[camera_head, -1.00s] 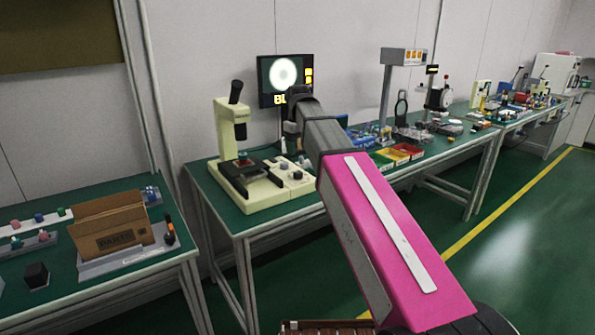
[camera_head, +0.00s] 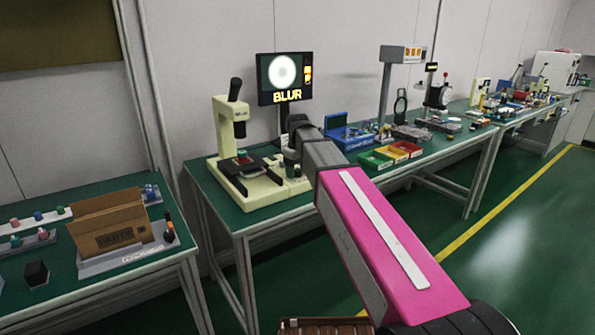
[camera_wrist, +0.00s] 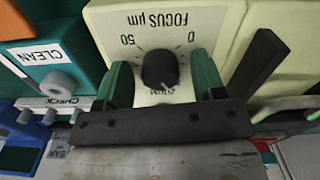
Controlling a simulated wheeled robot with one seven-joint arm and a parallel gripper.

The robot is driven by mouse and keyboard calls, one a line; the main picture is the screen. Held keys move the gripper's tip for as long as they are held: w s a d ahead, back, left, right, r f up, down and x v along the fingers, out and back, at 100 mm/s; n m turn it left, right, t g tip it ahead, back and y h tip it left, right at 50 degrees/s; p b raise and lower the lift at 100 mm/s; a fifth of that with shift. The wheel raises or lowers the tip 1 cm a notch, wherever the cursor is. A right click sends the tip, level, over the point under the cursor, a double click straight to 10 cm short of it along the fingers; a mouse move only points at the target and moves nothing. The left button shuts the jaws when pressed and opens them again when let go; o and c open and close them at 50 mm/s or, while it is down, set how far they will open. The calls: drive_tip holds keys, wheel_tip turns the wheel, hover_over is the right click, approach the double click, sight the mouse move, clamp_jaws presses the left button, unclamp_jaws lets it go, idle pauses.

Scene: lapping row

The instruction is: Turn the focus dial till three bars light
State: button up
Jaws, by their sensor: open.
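The black focus dial (camera_wrist: 160,69) sits on a cream panel marked "FOCUS µm", with a scale showing 0 and 50. My gripper (camera_wrist: 162,78) is open, its two green fingers on either side of the dial. I cannot tell whether either finger touches it. In the head view my arm hides the dial. The cream microscope (camera_head: 235,130) stands on the green bench. Behind it, the dark monitor (camera_head: 285,80) shows a blurred white disc, the word "BLUR" and small orange bars at its right side. The bars are too small to count surely.
A dark bar (camera_wrist: 255,65) stands close on the right. Blue, green, red and yellow bins (camera_head: 398,150) sit farther along the bench.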

sight(297, 170)
drive_tip(key=c, duration=0.9)
drive_tip(key=shift+m, duration=2.7)
drive_tip(key=o, duration=0.9)
drive_tip(key=shift+r, duration=0.15)
wheel_tip(297, 170, up, 11)
drive_tip(key=shift+f, duration=0.2)
